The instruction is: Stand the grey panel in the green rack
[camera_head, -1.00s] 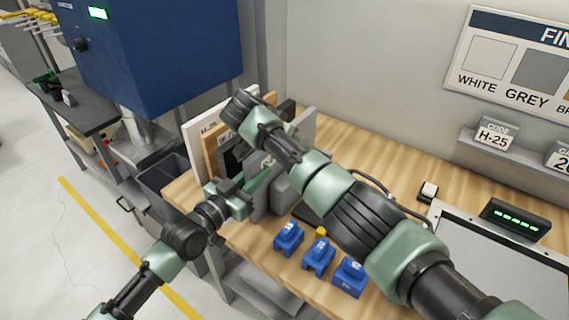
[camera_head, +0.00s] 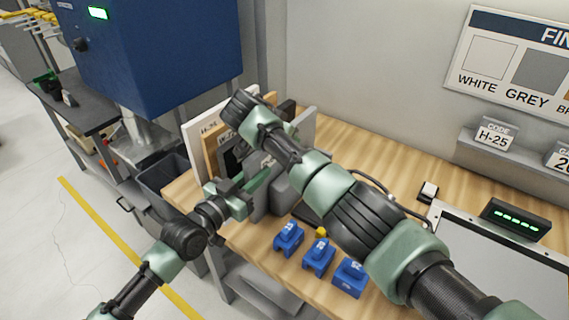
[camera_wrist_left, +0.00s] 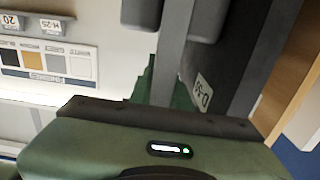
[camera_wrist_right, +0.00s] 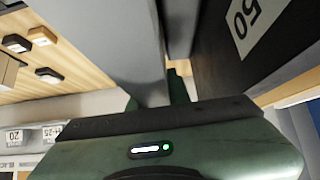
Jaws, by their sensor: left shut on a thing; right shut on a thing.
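The grey panel (camera_head: 308,124) stands upright at the right end of a row of panels, partly hidden by my right arm. My left gripper (camera_head: 258,184) is shut on its near side. In the left wrist view the panel (camera_wrist_left: 173,50) runs edge-on between the fingers. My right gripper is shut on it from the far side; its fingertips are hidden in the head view. I cannot make out the green rack or the panel's bottom edge.
A white panel (camera_head: 196,145) and a tan panel (camera_head: 208,142) stand left of the black one. Several blue blocks (camera_head: 318,257) sit near the bench's front edge. A grey rounded block (camera_head: 284,192) is right of the panel.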

